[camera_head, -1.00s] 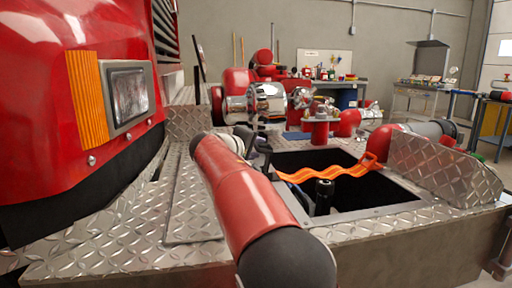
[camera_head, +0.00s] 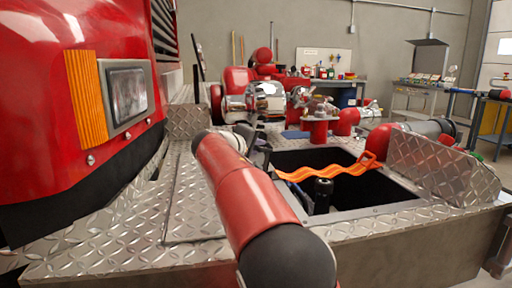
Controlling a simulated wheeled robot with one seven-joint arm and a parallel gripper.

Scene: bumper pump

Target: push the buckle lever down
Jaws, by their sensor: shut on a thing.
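My gripper (camera_head: 256,148) shows only as a small dark shape past the far end of my red arm link, which hides much of it. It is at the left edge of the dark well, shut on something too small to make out. The strap's left end lies close to my gripper. I cannot make out the buckle lever there.
Red and chrome pump parts (camera_head: 268,97) stand behind. The red truck body (camera_head: 60,60) closes off the left.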

